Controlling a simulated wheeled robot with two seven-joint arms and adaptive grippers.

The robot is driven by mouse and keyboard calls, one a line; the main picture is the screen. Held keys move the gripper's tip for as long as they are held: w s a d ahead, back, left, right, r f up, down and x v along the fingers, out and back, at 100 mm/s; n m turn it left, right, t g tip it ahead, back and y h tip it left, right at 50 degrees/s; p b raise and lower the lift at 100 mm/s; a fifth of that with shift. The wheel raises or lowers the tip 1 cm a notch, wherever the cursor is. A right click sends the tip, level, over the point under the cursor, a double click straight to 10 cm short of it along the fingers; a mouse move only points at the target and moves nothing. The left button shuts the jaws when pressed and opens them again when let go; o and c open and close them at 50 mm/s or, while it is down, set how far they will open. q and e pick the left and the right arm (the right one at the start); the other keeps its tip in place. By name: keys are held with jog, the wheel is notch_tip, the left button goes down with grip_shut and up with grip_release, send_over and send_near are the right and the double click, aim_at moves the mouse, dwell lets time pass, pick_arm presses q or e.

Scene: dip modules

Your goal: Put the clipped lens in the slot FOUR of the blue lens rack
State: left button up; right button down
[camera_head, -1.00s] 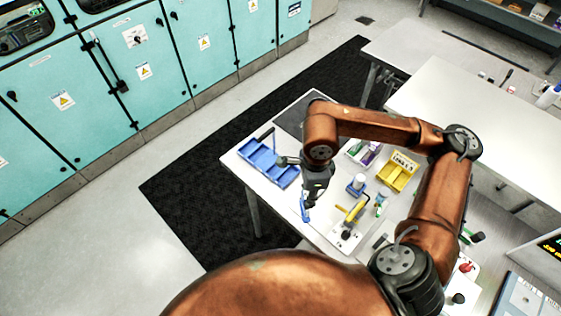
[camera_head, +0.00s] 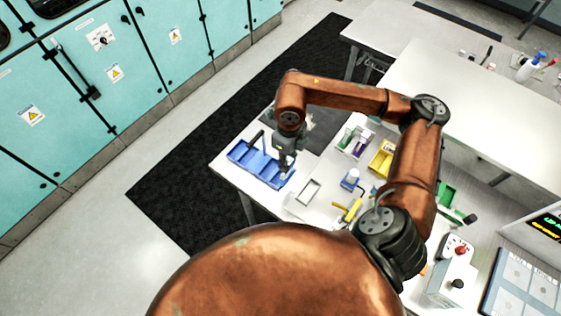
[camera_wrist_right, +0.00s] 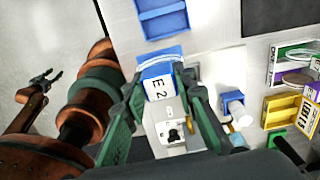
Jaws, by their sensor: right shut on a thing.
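The blue lens rack (camera_head: 240,152) lies on the left part of the white table, with several compartments; its slot labels are not readable. In the right wrist view part of a blue tray (camera_wrist_right: 160,20), likely the rack, shows beyond the fingers. My right gripper (camera_head: 285,165) is by the rack's right end, pointing down. In the right wrist view, my right gripper (camera_wrist_right: 160,92) is shut on a blue piece with a white label reading "E 2" (camera_wrist_right: 158,82), apparently the clipped lens. The lens itself is hard to make out. My left gripper (camera_wrist_right: 43,80) shows at the left, open and empty.
A white rectangular frame (camera_head: 308,191) lies right of the rack. A dark pad lies behind the arm.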

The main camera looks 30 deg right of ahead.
jog(key=w+f+p, duration=0.2)
jog(key=w+f, duration=0.3)
jog(key=f, duration=0.4)
jog(key=shift+d+f, duration=0.15)
jog(key=c, duration=2)
grip_release()
jog(key=shift+c, duration=0.2)
jog(key=o, duration=0.5)
jog(key=shift+c, duration=0.2)
pick_arm(q)
jog(key=shift+w+r, duration=0.25)
jog(key=shift+r, duration=0.35)
jog(key=shift+w+r, duration=0.2)
jog(key=shift+r, duration=0.35)
notch_tip(320, 180, down, 2)
jog(key=shift+s+f+b, duration=0.1)
jog(key=shift+b, duration=1.1)
pick_arm(e)
notch_tip(320, 180, up, 12)
jog(key=shift+r, duration=0.2)
